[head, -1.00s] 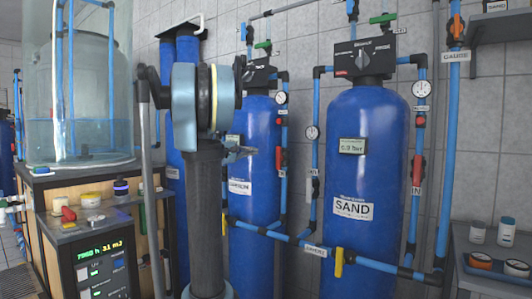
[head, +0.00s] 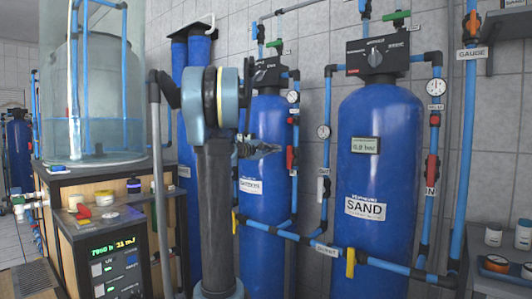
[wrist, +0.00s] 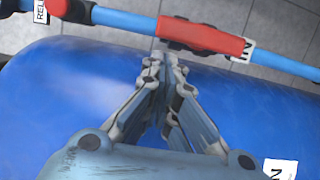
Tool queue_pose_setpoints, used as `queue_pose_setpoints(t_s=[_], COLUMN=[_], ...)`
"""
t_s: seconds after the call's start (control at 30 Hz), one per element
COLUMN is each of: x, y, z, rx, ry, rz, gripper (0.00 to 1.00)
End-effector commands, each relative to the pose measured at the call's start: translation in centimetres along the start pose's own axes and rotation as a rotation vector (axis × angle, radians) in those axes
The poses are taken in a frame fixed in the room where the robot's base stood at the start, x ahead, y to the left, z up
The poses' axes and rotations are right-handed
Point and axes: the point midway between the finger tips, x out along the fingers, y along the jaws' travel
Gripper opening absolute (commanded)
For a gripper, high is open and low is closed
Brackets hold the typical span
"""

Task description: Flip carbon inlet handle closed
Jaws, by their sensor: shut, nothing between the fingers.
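The carbon tank (head: 264,205) is a tall blue cylinder with a white label, partly behind my arm. On the blue pipe at its right is the red inlet handle (head: 291,158). In the wrist view the red handle (wrist: 205,35) lies along the pipe, with a white "IN" label (wrist: 243,50) by its right end. My gripper (wrist: 166,58) is shut and empty, its fingertips just short of the handle's left part, over the blue tank; contact cannot be told. In the head view my gripper (head: 270,148) is in front of the carbon tank, left of the handle.
The blue sand tank (head: 375,170) stands to the right with its own red handle (head: 432,168). A gauge (head: 293,97) is above the carbon handle. Blue pipes with a yellow handle (head: 350,263) run low in front. A control cabinet (head: 105,260) stands at the left.

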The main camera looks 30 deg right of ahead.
Motion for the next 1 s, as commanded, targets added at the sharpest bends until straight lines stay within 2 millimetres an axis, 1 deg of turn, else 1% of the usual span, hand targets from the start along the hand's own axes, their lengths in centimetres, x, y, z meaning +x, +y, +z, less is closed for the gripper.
queue_pose_setpoints(t_s=[0.03,0.1,0.23,0.4,0.73,1.0], x=[0.7,1.5,2.4,2.7,2.8,3.6], y=[0.0,0.0,0.0,0.0,0.0,0.2], z=[0.1,0.0,0.1,0.1,0.1,1.0], rx=[0.000,0.000,0.000,0.000,0.003,0.052], ry=[-0.003,-0.002,-0.002,-0.001,-0.002,-0.013], rz=[0.000,0.000,0.000,0.000,-0.001,-0.013], gripper=[0.00,0.00,0.00,0.00,0.00,0.00])
